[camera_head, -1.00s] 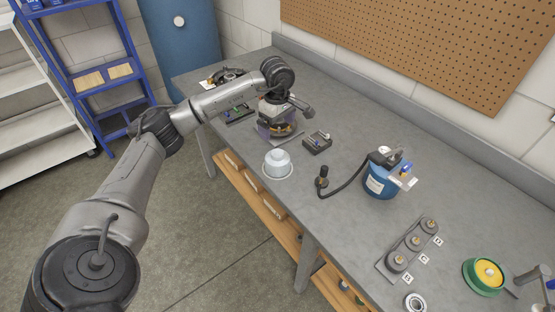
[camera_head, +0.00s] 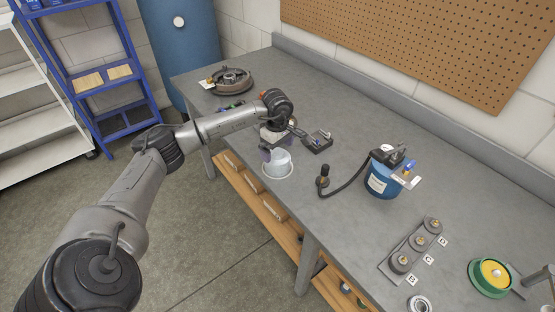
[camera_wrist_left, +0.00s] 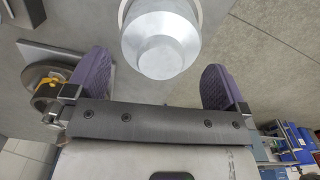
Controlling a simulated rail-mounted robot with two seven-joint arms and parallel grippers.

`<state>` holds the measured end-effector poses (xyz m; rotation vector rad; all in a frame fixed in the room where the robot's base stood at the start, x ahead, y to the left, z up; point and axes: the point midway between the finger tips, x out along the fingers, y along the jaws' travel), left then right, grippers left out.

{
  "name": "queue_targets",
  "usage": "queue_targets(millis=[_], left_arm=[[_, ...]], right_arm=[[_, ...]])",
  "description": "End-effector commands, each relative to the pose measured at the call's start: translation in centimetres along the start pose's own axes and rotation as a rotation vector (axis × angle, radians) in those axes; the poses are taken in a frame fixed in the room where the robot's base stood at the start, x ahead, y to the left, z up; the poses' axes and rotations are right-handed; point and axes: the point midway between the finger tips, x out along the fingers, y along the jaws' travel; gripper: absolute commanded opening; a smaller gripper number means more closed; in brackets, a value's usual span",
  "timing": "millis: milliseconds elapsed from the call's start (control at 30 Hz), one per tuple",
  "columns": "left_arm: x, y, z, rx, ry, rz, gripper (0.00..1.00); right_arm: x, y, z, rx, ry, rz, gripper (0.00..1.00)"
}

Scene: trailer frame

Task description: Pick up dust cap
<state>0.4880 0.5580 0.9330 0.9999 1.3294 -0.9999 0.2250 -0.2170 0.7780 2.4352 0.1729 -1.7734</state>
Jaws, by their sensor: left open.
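A pale grey stepped cap (camera_head: 277,163), which looks like the dust cap, stands in a round white rim on the bench near its front edge. In the left wrist view the cap (camera_wrist_left: 160,42) shows large at the top centre. My left gripper (camera_head: 270,147) is just behind and above the cap in the head view, with a purple finger beside it. In the left wrist view my left gripper (camera_wrist_left: 157,72) is open, its purple fingers wide apart with the cap ahead between them. It holds nothing. My right gripper is not in view.
A small dark tray (camera_head: 318,142) lies behind the cap. A drum-like part (camera_head: 232,80) lies at the far left end.

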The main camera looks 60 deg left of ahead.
Motion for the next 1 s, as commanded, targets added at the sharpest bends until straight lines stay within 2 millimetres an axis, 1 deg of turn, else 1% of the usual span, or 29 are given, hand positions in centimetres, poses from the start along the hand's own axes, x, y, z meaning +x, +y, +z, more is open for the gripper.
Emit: queue_targets(millis=[33, 133, 200, 400, 700, 1000], left_arm=[[1.0, 0.0, 0.0, 0.001, -0.001, -0.002, 1.0], [2.1, 0.0, 0.0, 0.0, -0.001, -0.001, 1.0], [2.3, 0.0, 0.0, 0.0, 0.0, 0.0, 1.0], [2.3, 0.0, 0.0, 0.0, 0.0, 0.001, 1.0], [2.3, 0.0, 0.0, 0.0, 0.0, 0.0, 0.72], [2.0, 0.0, 0.0, 0.0, 0.0, 0.001, 0.72]], right_arm=[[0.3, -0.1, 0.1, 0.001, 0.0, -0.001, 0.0], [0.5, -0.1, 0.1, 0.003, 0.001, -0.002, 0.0], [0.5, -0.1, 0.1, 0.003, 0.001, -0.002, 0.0], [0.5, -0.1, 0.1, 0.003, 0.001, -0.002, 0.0], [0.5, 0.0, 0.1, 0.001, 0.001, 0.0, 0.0], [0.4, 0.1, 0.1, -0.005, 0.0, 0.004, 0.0]])
